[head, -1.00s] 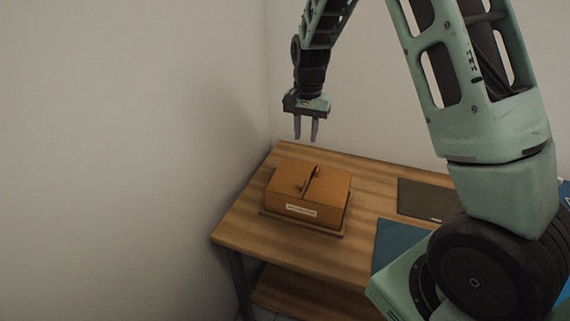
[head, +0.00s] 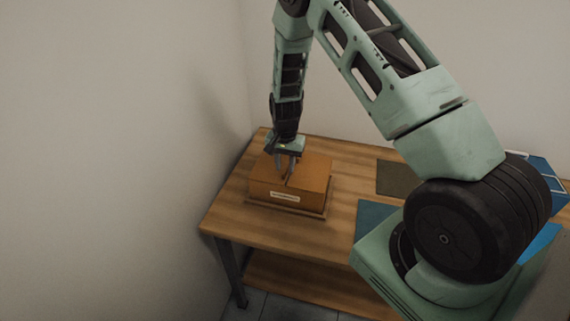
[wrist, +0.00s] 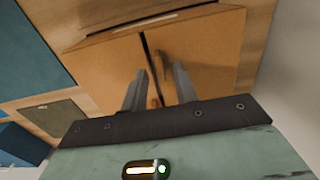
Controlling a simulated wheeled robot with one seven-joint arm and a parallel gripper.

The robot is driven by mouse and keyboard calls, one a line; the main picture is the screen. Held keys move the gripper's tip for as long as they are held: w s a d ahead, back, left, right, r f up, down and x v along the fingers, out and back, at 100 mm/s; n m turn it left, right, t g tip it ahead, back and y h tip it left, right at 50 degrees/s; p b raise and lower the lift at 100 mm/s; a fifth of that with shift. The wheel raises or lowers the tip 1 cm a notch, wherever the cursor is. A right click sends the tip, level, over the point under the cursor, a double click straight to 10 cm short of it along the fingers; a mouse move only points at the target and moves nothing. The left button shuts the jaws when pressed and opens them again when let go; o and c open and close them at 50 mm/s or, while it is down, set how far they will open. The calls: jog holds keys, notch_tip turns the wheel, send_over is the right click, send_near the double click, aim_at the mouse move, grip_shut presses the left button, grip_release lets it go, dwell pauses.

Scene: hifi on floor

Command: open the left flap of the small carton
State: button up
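The small carton (head: 306,181) is brown and sits on the table, its top closed by two flaps with a dark slit between them. A white label is on its front. The left flap (wrist: 210,45) lies to the right in the wrist view, the right flap (wrist: 105,65) to the left. A raised brown tab (wrist: 162,65) stands by the slit on the left flap. My gripper (head: 286,173) points down at the carton top. In the wrist view my gripper (wrist: 160,72) is open, its fingers either side of the tab in the picture; contact cannot be told.
The carton stands on a thin brown base (head: 290,208) on the wooden table (head: 240,212). A dark mat (head: 392,178) and a blue mat (head: 374,220) lie to the right. A wall (head: 110,150) is close on the left.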

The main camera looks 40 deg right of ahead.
jog(key=shift+f, duration=0.8)
grip_shut()
jog(key=shift+r, duration=0.15)
